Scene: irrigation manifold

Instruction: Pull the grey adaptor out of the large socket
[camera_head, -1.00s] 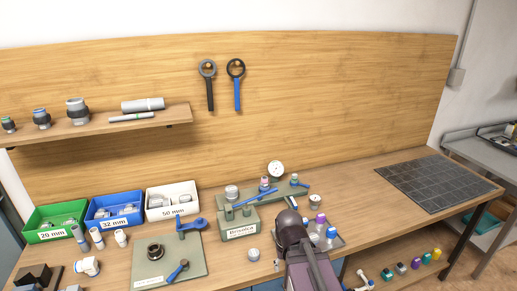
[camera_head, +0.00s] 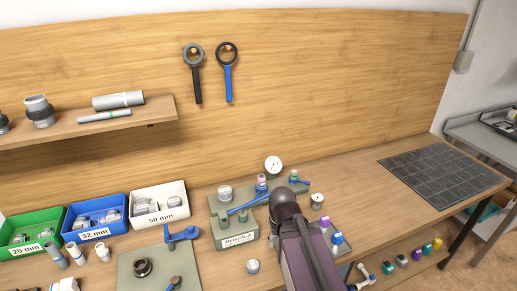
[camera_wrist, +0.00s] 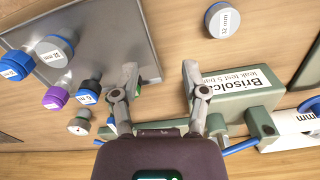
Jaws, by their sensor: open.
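A light grey ribbed cylinder (camera_head: 225,193) stands at the left end of the green manifold bench (camera_head: 238,240); it appears to be the grey adaptor, with the socket under it hardly visible. In the wrist view a white-labelled piece marked "mm" (camera_wrist: 306,118) sits on the manifold at the right edge, partly cut off. My gripper (camera_wrist: 163,88) is open and empty. It is over the wood bench between the bottle tray and the block labelled "Brisolca" (camera_wrist: 228,92), apart from the labelled piece. In the head view my arm hides the gripper.
A metal tray (camera_wrist: 115,30) holds capped bottles, including a purple-capped one (camera_wrist: 56,98). A labelled round cap (camera_wrist: 221,20) lies loose on the bench. A blue lever (camera_head: 242,208) lies across the manifold and a gauge (camera_head: 273,165) stands behind. The gridded mat (camera_head: 443,180) is empty.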

